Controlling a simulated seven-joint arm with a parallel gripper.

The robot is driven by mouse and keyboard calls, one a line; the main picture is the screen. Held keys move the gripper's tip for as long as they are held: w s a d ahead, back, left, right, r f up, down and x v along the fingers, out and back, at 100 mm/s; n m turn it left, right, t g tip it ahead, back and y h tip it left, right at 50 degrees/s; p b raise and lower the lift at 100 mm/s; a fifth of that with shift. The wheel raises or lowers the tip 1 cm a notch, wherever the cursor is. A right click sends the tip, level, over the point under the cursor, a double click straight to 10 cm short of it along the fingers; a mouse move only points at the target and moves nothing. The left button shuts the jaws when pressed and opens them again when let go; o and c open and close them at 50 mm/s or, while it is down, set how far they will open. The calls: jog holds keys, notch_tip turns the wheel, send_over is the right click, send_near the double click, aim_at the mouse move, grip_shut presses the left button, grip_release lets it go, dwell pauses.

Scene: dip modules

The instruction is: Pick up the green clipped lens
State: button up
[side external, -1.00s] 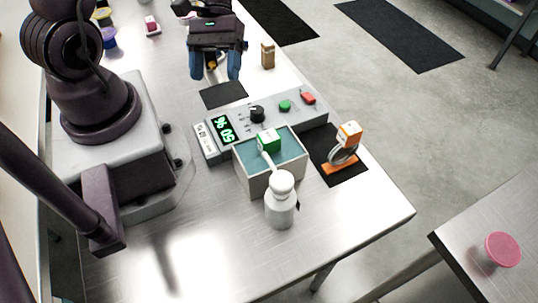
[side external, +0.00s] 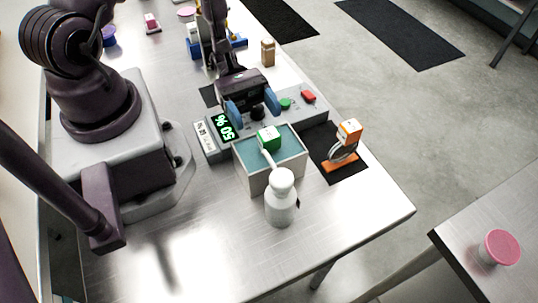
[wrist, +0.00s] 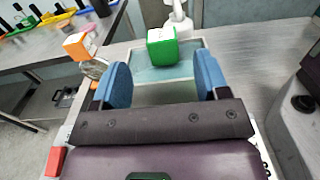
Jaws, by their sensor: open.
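The green clipped lens (side external: 268,138) is a small green block with a white top. It sits at the teal-topped bath box (side external: 297,163), beside a pale stick-like part. In the wrist view the green block (wrist: 162,48) is ahead of my gripper, roughly between the fingers but beyond their tips. My gripper (side external: 256,112) has blue fingers, spread apart and empty, over the control panel just behind the box. It also shows in the wrist view (wrist: 163,82). Whether the block rests in the liquid or on a holder is hard to tell.
A white bottle (side external: 281,202) stands at the box's front. An orange and white block (side external: 349,131) sits on a ring stand on a black mat to the right. The panel has a green display (side external: 224,127) and a red button (side external: 308,96).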

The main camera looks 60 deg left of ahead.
aim_at(265, 129)
jog(key=d, duration=0.6)
jog(key=shift+s+d, duration=0.1)
jog(key=shift+d, duration=0.15)
jog(key=shift+c, duration=0.2)
grip_shut()
jog(key=shift+r, duration=0.15)
